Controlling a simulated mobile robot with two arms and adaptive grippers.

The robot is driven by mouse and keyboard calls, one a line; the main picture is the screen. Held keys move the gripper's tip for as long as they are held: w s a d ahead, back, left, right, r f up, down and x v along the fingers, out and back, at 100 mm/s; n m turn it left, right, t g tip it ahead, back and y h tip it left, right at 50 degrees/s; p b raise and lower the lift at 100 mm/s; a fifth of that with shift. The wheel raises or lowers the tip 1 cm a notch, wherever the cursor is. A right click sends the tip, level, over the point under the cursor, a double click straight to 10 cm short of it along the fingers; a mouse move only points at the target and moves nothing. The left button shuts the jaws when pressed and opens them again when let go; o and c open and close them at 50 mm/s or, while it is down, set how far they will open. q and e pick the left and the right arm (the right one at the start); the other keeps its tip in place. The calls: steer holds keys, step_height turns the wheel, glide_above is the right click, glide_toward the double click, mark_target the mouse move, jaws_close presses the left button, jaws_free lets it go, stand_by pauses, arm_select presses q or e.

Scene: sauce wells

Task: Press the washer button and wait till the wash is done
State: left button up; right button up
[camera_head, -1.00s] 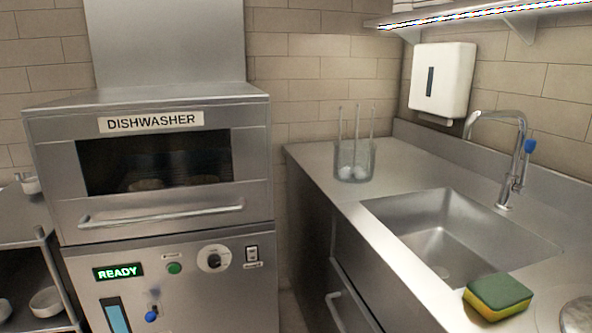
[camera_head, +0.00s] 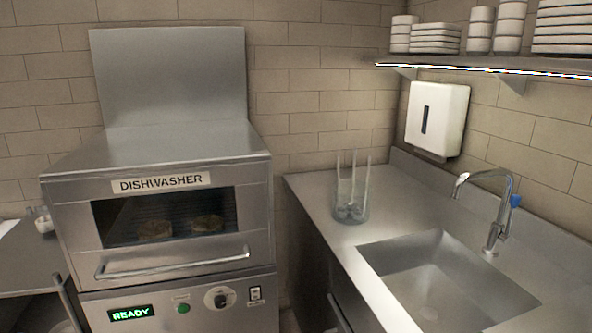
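The dishwasher (camera_head: 187,265) stands at the left with its hood down and a bar handle (camera_head: 172,264) across the front. Through its dark window (camera_head: 165,215) I see two round brownish items on a rack. On the panel below, a display (camera_head: 131,313) reads READY in green. A round green button (camera_head: 183,308) sits to the right of the display, its label too small to read. A dial (camera_head: 219,298) and a switch (camera_head: 256,293) are further right. Neither of my grippers is in view.
A steel counter (camera_head: 315,185) with a sink (camera_head: 440,285) and faucet (camera_head: 490,205) is at the right. Above are a towel dispenser (camera_head: 437,118) and a shelf (camera_head: 480,66) of white dishes. A side table (camera_head: 25,270) is at the left.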

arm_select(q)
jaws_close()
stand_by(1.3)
